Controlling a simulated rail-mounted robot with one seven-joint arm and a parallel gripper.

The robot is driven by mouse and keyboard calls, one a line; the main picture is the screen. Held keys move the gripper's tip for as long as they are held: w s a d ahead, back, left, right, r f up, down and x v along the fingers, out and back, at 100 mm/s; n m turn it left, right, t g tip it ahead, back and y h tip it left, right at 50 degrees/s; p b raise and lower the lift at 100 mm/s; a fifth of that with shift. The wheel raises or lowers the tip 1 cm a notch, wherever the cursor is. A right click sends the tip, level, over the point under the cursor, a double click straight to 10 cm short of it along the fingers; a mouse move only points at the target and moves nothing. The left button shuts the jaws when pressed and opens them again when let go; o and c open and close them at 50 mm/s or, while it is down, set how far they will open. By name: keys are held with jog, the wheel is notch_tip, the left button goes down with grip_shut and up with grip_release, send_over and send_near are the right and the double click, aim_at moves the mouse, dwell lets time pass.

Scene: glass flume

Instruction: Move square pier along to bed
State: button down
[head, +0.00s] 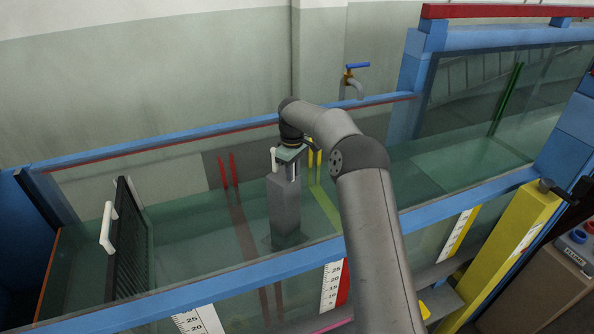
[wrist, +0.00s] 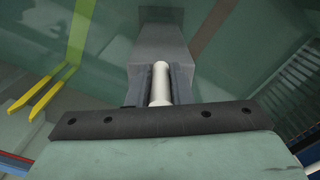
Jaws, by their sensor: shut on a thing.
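The square pier (head: 284,205) is a tall grey block standing upright inside the glass flume, left of my arm. My gripper (head: 290,172) is directly above it, pointing down. In the wrist view, my gripper (wrist: 158,78) is shut on the pier's white round handle (wrist: 161,88), with a dark finger on each side. The grey body of the pier (wrist: 160,45) shows beyond the fingers. The flume bed (head: 190,250) shows green through the water, with a dark patch around the pier's foot. I cannot tell whether the foot touches the bed.
A dark slatted screen (head: 127,240) with a white handle stands at the left. Blue rails (head: 250,273) edge the flume. A tap (head: 352,80) is behind.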

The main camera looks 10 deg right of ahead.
jog(key=shift+s+a+r, duration=0.1)
jog(key=shift+s+a, duration=0.05)
jog(key=shift+a, duration=0.75)
jog(key=shift+s+a, duration=0.2)
jog(key=shift+a, duration=0.65)
jog(key=shift+s+a+r, duration=0.1)
jog(key=shift+s+a, duration=0.05)
jog(key=shift+a, duration=0.9)
jog(key=s+a, duration=0.2)
jog(key=a, duration=0.7)
jog(key=shift+a, duration=0.3)
jog(key=s+a+p, duration=0.2)
jog(key=a, duration=0.7)
jog(key=shift+a, duration=0.2)
dwell(1.0)
dwell(0.3)
